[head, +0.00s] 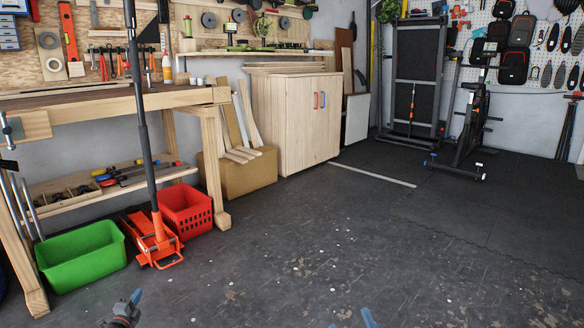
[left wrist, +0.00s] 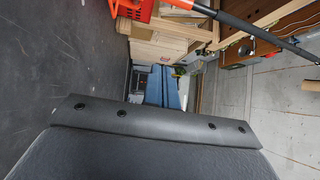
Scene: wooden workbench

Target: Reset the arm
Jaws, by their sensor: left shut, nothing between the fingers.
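My left gripper (head: 134,297) shows low in the head view, left of the middle, over the dark floor and apart from everything there. Its blue fingers (left wrist: 163,88) are together and empty in the left wrist view, beyond a dark bolted plate of mine. At the bottom edge of the head view, small blue parts, seemingly of my right gripper (head: 368,318), just show. Most of it is cut off, so its opening cannot be told.
A wooden workbench (head: 120,101) stands at left. A green bin (head: 82,262), a red floor jack (head: 152,240) and a red crate (head: 186,212) sit by it. A wooden cabinet (head: 290,120) and exercise machines stand behind. The middle and right floor is clear.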

